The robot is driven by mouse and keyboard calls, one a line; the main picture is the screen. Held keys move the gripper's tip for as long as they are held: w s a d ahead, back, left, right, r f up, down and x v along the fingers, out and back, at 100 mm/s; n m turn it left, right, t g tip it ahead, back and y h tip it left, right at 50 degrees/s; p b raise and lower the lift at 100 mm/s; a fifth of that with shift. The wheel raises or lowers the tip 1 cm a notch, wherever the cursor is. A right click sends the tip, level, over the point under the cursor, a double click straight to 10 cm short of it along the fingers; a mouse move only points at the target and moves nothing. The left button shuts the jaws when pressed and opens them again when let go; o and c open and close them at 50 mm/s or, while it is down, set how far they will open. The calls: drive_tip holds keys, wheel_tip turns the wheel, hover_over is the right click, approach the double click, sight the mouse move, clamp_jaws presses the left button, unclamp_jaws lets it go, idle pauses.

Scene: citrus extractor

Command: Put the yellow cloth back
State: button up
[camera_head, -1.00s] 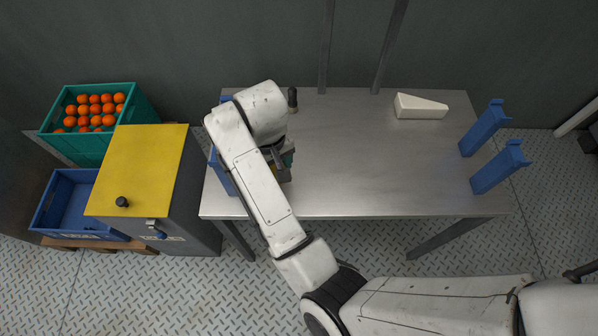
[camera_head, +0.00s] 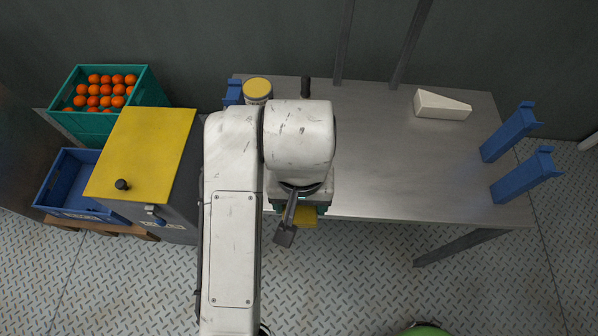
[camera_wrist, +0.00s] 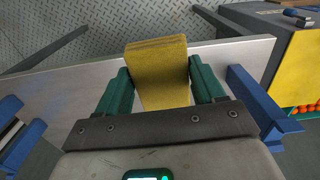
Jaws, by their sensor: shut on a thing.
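The yellow cloth (camera_wrist: 160,80) is a folded, flat pad between the two green fingers of my gripper (camera_wrist: 158,70) in the wrist view. The gripper is shut on it, with a finger against each side edge. In the head view a part of the yellow cloth (camera_head: 300,217) shows under my gripper (camera_head: 300,206), at the front edge of the metal table (camera_head: 390,170). My arm hides the rest. I cannot tell the gap between cloth and table.
A jar with a yellow lid (camera_head: 257,89) and a dark upright handle (camera_head: 306,87) stand at the table's back left. A white wedge (camera_head: 442,105) lies back right, near two blue holders (camera_head: 510,131). A yellow-topped cabinet (camera_head: 145,150) stands left, by an orange-filled green crate (camera_head: 133,90).

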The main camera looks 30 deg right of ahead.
drive_tip(key=w+d+f, duration=0.2)
drive_tip(key=w+f, duration=0.1)
drive_tip(key=w+d+f+p, duration=0.1)
drive_tip(key=w+d+f, duration=0.1)
drive_tip(key=w, duration=0.2)
drive_tip(key=w+d+f, duration=0.2)
drive_tip(key=w+f, duration=0.1)
drive_tip(key=w, duration=0.1)
drive_tip(key=shift+w+d+f, duration=0.1)
drive_tip(key=shift+d+f, duration=0.2)
drive_tip(key=shift+f, duration=0.05)
drive_tip(key=shift+w+d+f, duration=0.1)
drive_tip(key=shift+w+f, duration=0.05)
drive_tip(key=shift+f, duration=0.1)
drive_tip(key=f, duration=0.1)
drive_tip(key=f+p, duration=0.1)
drive_tip(key=shift+w+d+f+p, duration=0.15)
drive_tip(key=shift+w+f+p, duration=0.15)
drive_tip(key=shift+f, duration=0.4)
drive_tip(key=shift+f, duration=0.25)
drive_tip(key=o, duration=1.1)
drive_tip(key=shift+f+b, duration=0.1)
drive_tip(key=shift+b, duration=0.6)
